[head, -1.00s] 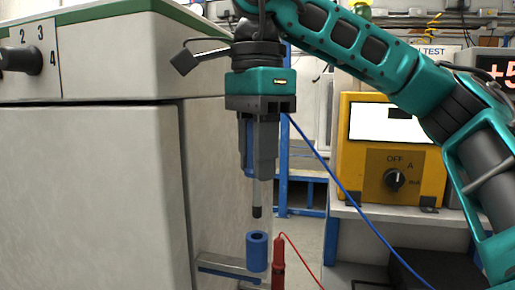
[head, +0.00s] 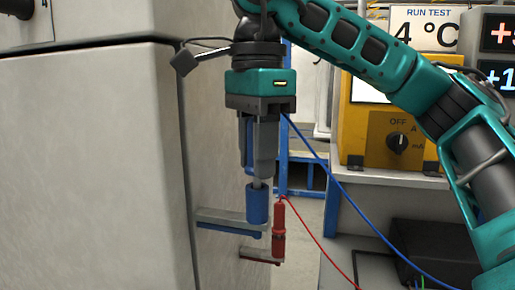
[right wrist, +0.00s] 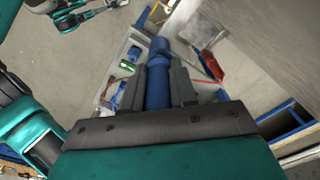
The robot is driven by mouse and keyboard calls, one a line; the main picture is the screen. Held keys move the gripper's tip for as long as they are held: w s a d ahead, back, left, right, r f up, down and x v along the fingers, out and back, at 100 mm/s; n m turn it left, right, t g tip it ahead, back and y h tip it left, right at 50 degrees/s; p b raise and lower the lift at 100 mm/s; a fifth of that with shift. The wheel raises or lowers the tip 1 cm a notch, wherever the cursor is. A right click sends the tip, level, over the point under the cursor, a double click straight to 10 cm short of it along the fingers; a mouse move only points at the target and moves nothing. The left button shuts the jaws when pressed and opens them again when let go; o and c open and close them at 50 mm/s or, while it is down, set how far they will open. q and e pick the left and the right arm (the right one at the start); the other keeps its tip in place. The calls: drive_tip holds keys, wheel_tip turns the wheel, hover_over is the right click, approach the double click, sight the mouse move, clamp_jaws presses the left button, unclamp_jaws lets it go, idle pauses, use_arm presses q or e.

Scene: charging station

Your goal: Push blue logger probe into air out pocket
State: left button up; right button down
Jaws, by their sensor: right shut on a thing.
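My right gripper (head: 260,165) points straight down and is shut on the blue logger probe (right wrist: 157,88). A blue cable runs from the gripper down to the right. The probe's thin shaft shows just below the fingers and its lower end is hidden inside the blue pocket (head: 257,208). The pocket is an upright blue tube at the end of a grey bracket (head: 225,219). It also shows in the right wrist view (right wrist: 160,47), in line with the probe. I cannot read a label on the pocket. My left gripper is not in view.
A red holder with a red cable (head: 279,232) stands close to the right of the blue pocket, on a lower bracket. A large grey cabinet (head: 90,160) fills the left. A yellow meter (head: 395,140) stands on a bench at right.

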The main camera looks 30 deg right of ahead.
idle(0.3)
drive_tip(key=c, duration=0.8)
unclamp_jaws()
wheel_tip(320, 180, up, 11)
drive_tip(key=p, duration=0.6)
drive_tip(key=shift+r, duration=0.9)
